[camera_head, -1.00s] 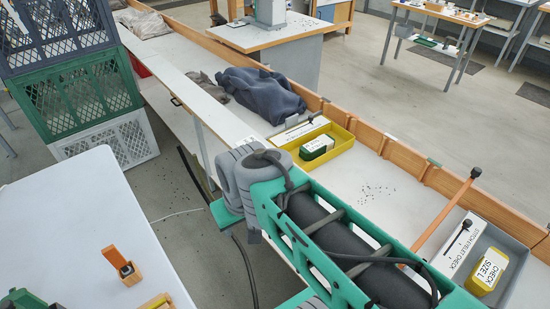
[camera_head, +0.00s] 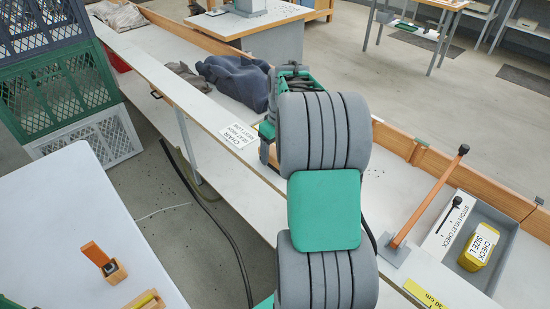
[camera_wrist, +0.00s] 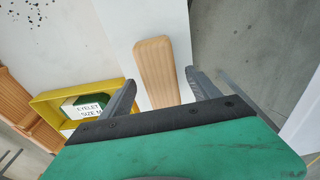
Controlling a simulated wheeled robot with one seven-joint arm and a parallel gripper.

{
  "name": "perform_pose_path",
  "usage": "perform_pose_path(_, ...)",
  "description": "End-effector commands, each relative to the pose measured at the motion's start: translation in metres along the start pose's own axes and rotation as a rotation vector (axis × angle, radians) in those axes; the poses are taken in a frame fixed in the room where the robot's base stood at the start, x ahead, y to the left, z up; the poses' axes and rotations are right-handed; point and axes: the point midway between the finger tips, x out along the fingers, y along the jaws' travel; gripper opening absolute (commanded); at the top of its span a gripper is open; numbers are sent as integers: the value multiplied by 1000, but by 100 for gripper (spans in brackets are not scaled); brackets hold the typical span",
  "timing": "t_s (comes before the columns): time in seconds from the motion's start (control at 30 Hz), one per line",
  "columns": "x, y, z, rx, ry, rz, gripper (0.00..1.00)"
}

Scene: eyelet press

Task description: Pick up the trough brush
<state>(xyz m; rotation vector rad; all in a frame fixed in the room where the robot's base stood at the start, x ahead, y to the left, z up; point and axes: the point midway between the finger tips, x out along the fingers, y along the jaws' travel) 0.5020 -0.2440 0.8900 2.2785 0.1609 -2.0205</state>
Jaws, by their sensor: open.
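A pale wooden, rounded paddle-like piece (camera_wrist: 155,65), which looks like the trough brush, lies on the white surface in the wrist view. No bristles show, and its near end is hidden behind my gripper's dark edge. My gripper (camera_wrist: 162,88) is open, with one grey finger on each side of the wood and a gap to each. I cannot tell how far the fingertips are above the surface.
A yellow tray (camera_wrist: 88,92) with a green and white box (camera_wrist: 88,108) sits left of the brush. The bench edge borders open floor (camera_wrist: 235,45). In the head view, a wooden lever (camera_head: 430,200) rises beside a grey tray (camera_head: 496,250); dark cloth (camera_head: 235,80) lies behind my gripper.

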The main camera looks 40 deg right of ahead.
Motion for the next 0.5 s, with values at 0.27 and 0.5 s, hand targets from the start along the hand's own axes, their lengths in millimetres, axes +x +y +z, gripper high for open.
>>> perform_pose_path(0.27, 15, 0, 0, 0, 1, 1, 71)
perform_pose_path(0.5, 15, 0, 0, 1, 1, 1, 55)
